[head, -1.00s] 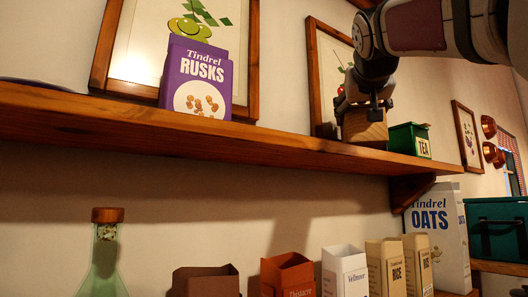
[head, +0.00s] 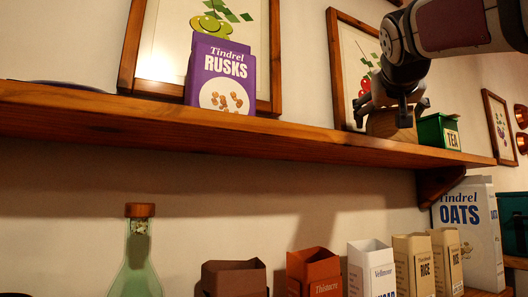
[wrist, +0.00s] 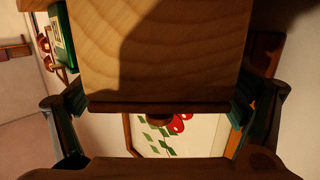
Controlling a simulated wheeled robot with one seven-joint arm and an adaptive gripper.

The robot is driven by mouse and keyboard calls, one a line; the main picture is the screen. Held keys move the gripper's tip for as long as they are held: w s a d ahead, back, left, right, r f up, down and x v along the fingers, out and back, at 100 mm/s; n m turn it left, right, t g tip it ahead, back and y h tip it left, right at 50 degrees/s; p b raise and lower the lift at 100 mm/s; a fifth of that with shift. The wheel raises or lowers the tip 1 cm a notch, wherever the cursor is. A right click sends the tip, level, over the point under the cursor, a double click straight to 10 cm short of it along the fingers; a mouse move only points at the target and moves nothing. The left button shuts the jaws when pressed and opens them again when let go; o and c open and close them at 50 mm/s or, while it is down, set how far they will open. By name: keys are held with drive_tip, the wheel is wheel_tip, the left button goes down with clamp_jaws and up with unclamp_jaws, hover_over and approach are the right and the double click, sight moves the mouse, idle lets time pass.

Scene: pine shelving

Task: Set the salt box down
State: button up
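The salt box (head: 391,124) is a pale wooden box standing upright on the upper shelf, just left of the green tea tin. In the wrist view its pale wood face (wrist: 160,55) fills the upper middle. My gripper (head: 393,104) reaches down over the box from the upper right, one finger on each side. The fingers look spread wider than the box, so the gripper appears open around it. The wrist view shows a finger at each side of the box; any small gaps there are hard to see. The fingers hide part of its upper portion.
The tea tin (head: 438,131) stands close on the right. A purple rusks box (head: 221,75) stands far left on the upper shelf (head: 250,135), with bare shelf between. Framed pictures hang behind. Below are a bottle (head: 137,260), several cartons and an oats box (head: 468,235).

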drive_tip(key=shift+s+r, duration=0.1)
drive_tip(key=shift+r, duration=0.1)
drive_tip(key=b+v, duration=0.1)
drive_tip(key=v, duration=1.1)
drive_tip(key=shift+b, duration=0.4)
